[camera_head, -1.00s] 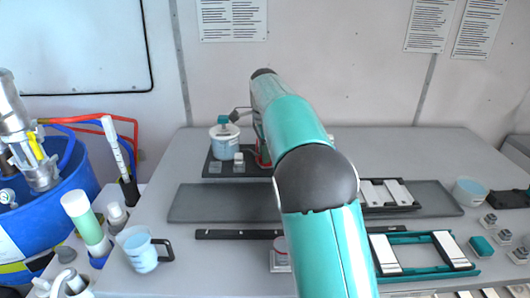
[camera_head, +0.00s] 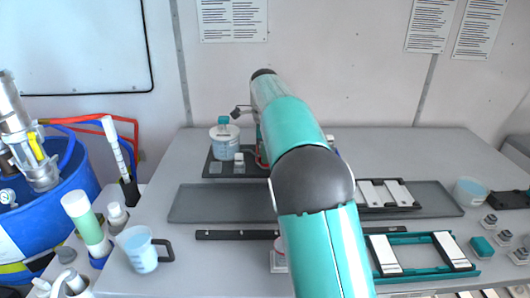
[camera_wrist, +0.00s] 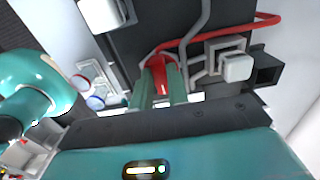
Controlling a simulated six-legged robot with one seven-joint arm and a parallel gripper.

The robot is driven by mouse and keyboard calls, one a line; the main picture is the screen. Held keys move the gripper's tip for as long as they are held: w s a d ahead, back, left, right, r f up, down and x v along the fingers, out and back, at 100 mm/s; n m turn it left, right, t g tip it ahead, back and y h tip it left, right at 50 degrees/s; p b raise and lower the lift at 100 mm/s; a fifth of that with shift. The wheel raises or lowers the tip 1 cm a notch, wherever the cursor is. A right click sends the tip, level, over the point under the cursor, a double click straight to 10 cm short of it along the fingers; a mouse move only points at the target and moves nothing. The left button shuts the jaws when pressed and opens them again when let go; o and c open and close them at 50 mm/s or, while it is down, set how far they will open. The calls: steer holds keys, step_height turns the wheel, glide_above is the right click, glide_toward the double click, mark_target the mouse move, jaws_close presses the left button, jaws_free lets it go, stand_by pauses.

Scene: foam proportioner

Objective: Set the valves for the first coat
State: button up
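In the wrist view my gripper (camera_wrist: 159,88) points at a dark panel, its two teal fingers close on either side of a red part (camera_wrist: 158,68). I cannot tell whether the fingers press on it. A white knob (camera_wrist: 237,68) on a grey bracket is to the right, and another white knob (camera_wrist: 102,14) is at the upper left. Which of these parts are valves is not clear. In the head view my arm hides the gripper and most of this equipment.
A clear pot with a teal top (camera_head: 224,142) and a small white block (camera_head: 239,160) stand left of the arm. A jug (camera_head: 142,250) and a blue drum (camera_head: 45,215) are at the left. A teal frame (camera_head: 420,255) lies at the right. A red hose (camera_wrist: 225,28) crosses the wrist view.

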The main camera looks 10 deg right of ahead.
steer(key=o, duration=0.4)
steer(key=shift+r, duration=0.1)
steer(key=shift+r, duration=6.8)
